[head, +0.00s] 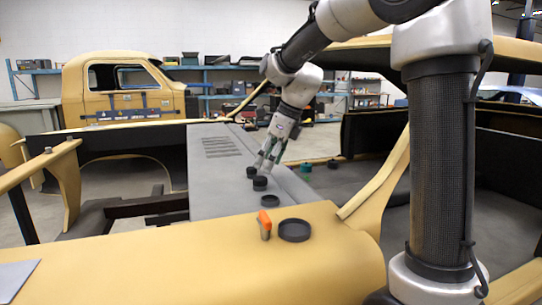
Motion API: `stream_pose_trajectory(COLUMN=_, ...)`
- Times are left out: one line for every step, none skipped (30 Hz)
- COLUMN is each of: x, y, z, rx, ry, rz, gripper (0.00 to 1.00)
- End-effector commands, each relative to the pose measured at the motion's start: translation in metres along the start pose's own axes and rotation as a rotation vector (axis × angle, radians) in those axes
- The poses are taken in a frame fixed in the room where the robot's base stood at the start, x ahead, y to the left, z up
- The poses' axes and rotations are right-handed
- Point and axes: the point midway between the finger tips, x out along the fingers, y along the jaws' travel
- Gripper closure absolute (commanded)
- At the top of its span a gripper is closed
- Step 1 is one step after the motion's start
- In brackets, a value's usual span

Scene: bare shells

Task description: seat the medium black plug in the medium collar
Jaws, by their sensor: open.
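My gripper (266,165) is open and points down over the grey panel, its fingertips just above or beside a short black cylinder (260,184), which looks like the medium black plug. I cannot tell whether the fingers touch it. A second, smaller black piece (252,172) sits just behind, close to the fingers. A dark ring (270,201), apparently the medium collar, lies nearer on the grey panel, apart from the black cylinder. A larger dark ring (294,231) sits on the yellow body panel in front.
An orange-topped piece (264,223) stands upright beside the large ring. A teal piece (305,167) and another dark piece (332,164) sit to the right on a dark surface. A yellow strut (382,178) rises at the right. The left part of the grey panel (215,180) is clear.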

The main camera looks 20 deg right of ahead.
Motion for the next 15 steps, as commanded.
stream_pose_trajectory(x=0.008, y=0.000, z=0.000, rx=0.000, ry=0.002, rz=0.002, gripper=0.36)
stream_pose_trajectory(x=0.013, y=0.001, z=0.000, rx=-0.001, ry=0.002, rz=0.002, gripper=0.36)
stream_pose_trajectory(x=0.019, y=0.001, z=0.000, rx=-0.001, ry=0.002, rz=0.002, gripper=0.36)
stream_pose_trajectory(x=0.025, y=0.001, z=0.000, rx=-0.001, ry=0.002, rz=0.002, gripper=0.36)
stream_pose_trajectory(x=0.029, y=0.001, z=0.000, rx=-0.001, ry=0.002, rz=0.003, gripper=0.36)
stream_pose_trajectory(x=0.035, y=0.001, z=0.000, rx=-0.001, ry=0.001, rz=0.002, gripper=0.36)
stream_pose_trajectory(x=0.039, y=0.001, z=0.000, rx=-0.001, ry=0.001, rz=0.002, gripper=0.36)
stream_pose_trajectory(x=0.043, y=0.001, z=0.000, rx=-0.001, ry=0.001, rz=0.002, gripper=0.36)
stream_pose_trajectory(x=0.048, y=0.001, z=0.000, rx=0.000, ry=0.001, rz=0.002, gripper=0.36)
stream_pose_trajectory(x=0.051, y=0.000, z=0.000, rx=0.000, ry=0.001, rz=0.002, gripper=0.36)
stream_pose_trajectory(x=0.054, y=0.001, z=0.000, rx=0.000, ry=0.001, rz=0.002, gripper=0.36)
stream_pose_trajectory(x=0.057, y=0.001, z=0.000, rx=0.000, ry=0.001, rz=0.001, gripper=0.36)
stream_pose_trajectory(x=0.059, y=0.000, z=0.000, rx=0.000, ry=0.000, rz=0.001, gripper=0.36)
stream_pose_trajectory(x=0.061, y=0.000, z=0.000, rx=0.000, ry=0.000, rz=0.000, gripper=0.36)
stream_pose_trajectory(x=0.062, y=0.000, z=0.000, rx=-0.001, ry=0.000, rz=0.000, gripper=0.36)
